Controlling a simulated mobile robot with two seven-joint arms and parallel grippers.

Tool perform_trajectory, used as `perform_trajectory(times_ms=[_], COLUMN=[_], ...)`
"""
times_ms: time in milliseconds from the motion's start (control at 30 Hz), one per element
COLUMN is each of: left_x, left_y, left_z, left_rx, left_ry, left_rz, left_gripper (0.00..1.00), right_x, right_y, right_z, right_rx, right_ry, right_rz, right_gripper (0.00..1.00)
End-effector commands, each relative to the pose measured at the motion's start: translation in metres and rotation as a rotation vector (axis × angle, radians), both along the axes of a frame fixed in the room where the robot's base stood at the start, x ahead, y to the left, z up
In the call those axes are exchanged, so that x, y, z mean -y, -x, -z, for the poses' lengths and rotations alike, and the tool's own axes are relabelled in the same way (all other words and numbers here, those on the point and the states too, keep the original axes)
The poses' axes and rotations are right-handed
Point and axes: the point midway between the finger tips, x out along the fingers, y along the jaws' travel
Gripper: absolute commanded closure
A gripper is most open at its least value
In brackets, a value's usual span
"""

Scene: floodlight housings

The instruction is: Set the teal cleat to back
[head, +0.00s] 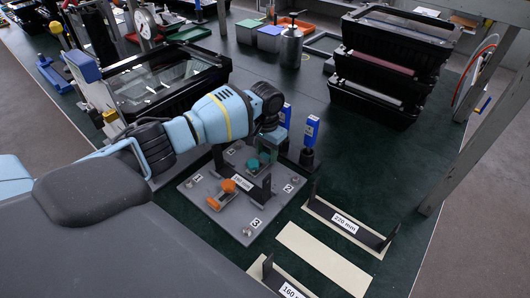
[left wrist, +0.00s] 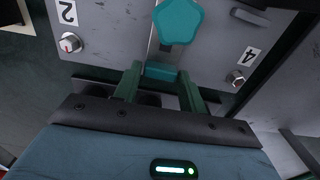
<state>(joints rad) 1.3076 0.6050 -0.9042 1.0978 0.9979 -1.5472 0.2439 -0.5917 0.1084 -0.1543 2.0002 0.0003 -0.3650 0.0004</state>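The teal cleat (head: 253,164) sits on a grey plate (head: 215,225) with numbered corners, near the plate's far side. In the left wrist view its five-lobed teal knob (left wrist: 178,20) is at the top, with a teal block (left wrist: 160,72) just below it. My left gripper (head: 265,150) is over the far part of the plate, beside the cleat. In the left wrist view its two green fingers (left wrist: 160,80) are apart, one on each side of the block. I see no clear grip on the block. My right gripper is not in view.
An orange cleat (head: 222,197) and a dark labelled upright bracket (head: 262,187) are on the plate. Blue-topped tools (head: 311,130) stand beyond it. A bracket marked 220 mm (head: 350,225) is at right. Black housings (head: 385,75) are stacked at the back.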

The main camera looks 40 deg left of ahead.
Motion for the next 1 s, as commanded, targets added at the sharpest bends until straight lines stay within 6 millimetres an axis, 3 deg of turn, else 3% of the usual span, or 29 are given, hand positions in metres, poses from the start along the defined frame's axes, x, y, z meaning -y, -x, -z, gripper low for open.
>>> perform_trajectory(times_ms=[133, 467, 800, 1000], left_x=[0.000, 0.000, 0.000, 0.000], left_y=[0.000, 0.001, 0.000, 0.001], left_z=[0.000, -0.004, -0.056, -0.075], left_rx=[-0.002, -0.004, 0.001, -0.002], left_ry=[0.000, 0.000, 0.001, 0.000], left_rz=[0.000, 0.000, 0.000, 0.000], left_gripper=[0.42, 0.42, 0.42, 0.42], right_x=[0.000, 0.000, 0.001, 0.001], right_y=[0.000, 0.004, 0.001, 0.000], right_z=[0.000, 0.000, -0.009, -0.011], right_rx=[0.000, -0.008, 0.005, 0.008], right_ry=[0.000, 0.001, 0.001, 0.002], right_rz=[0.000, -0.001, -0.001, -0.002], right_gripper=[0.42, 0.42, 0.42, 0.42])
